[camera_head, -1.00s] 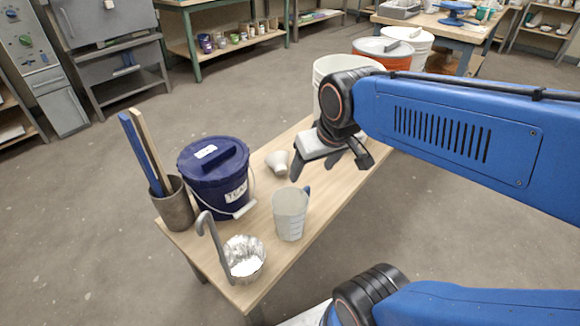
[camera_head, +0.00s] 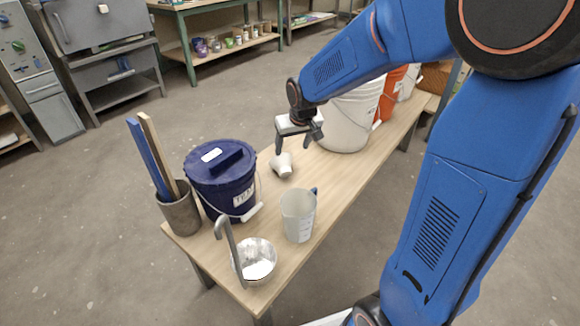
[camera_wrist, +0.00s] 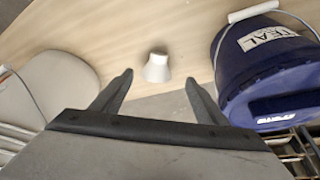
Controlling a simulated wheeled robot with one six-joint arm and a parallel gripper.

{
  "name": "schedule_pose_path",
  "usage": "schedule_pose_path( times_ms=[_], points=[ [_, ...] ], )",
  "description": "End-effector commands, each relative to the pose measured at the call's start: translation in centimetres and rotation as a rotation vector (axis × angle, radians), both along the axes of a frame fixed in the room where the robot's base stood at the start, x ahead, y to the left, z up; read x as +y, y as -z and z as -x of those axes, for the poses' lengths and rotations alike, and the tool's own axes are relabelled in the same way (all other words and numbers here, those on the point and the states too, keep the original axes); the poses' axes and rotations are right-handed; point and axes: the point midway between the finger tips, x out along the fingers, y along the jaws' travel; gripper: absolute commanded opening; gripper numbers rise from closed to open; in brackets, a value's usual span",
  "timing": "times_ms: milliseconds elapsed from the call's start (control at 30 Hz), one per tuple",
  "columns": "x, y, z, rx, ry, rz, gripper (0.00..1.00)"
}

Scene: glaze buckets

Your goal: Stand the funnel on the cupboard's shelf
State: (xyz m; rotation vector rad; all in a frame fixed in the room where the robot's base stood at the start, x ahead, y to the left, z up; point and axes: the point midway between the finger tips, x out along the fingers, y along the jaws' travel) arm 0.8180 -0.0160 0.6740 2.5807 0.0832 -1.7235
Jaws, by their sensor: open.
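The funnel (camera_head: 282,166) is a small pale grey-white piece on the wooden table, between the blue bucket and the large white bucket. It also shows in the wrist view (camera_wrist: 156,68), ahead of and between my fingertips. My gripper (camera_head: 298,140) is open and empty, above and slightly beyond the funnel in the head view, and appears apart from it. In the wrist view my gripper's two fingers (camera_wrist: 158,82) are spread wide. No shelf of the cupboard can be made out for certain; a grey metal unit with open shelves (camera_head: 125,85) stands at the back left.
The table (camera_head: 345,188) carries a blue lidded bucket (camera_head: 220,178), a clear jug (camera_head: 298,216), a metal ladle bowl (camera_head: 256,262), a pot with sticks (camera_head: 182,214) and a large white bucket (camera_head: 345,122). An orange bucket (camera_head: 393,90) stands behind. Floor at left is clear.

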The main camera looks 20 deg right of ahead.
Motion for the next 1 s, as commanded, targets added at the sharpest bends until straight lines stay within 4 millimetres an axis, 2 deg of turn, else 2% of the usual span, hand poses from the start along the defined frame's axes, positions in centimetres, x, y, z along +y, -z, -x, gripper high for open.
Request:
schedule_pose_path(
  times_ms=[100, 367, 1000],
  points=[
    [0.5, 1.4, -1.6, 0.003, -0.004, 0.000, 0.67],
    [0.8, 3.0, -2.9, 0.003, -0.006, -0.001, 0.67],
    [1.0, 11.8, -6.5, 0.003, -0.007, 0.000, 0.67]
  ],
)
